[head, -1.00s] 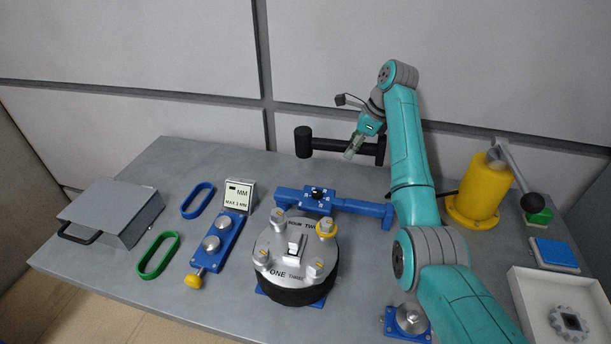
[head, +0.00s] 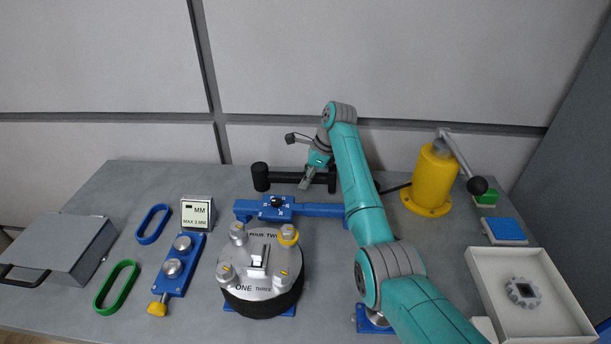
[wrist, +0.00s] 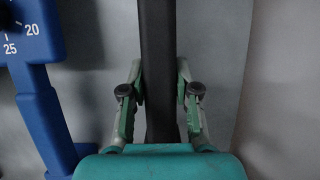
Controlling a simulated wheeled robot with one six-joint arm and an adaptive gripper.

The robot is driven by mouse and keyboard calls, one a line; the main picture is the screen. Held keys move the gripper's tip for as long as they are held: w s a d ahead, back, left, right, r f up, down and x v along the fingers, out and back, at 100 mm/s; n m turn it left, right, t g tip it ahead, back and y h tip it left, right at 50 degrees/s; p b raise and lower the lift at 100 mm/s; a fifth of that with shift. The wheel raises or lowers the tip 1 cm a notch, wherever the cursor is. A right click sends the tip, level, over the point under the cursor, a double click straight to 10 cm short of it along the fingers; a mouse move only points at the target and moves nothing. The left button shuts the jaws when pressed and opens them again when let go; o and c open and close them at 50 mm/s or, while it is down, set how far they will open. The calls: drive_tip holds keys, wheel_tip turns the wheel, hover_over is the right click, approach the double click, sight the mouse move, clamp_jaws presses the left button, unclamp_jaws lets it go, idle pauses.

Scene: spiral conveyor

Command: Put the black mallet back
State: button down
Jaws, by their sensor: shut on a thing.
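The black mallet (head: 286,177) lies crosswise at the back of the table, behind the blue dial bar. Its thick cylindrical head (head: 260,177) points left, and a black end piece (head: 332,182) shows at the right. My gripper (head: 305,184) is shut on the handle between these ends. In the wrist view the dark handle (wrist: 158,70) runs between both fingers (wrist: 159,95). I cannot tell whether the mallet touches the table or hangs just above it.
The blue dial bar (head: 300,210) stands just in front of the mallet. A round silver device (head: 262,270) is nearer. A yellow post with a lever (head: 430,180) stands right, and a white tray (head: 480,262) front right. Bare table (head: 215,172) lies left of the mallet.

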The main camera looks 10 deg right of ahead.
drive_tip(key=c, duration=0.9)
unclamp_jaws()
drive_tip(key=shift+f, duration=0.1)
drive_tip(key=shift+o, duration=0.2)
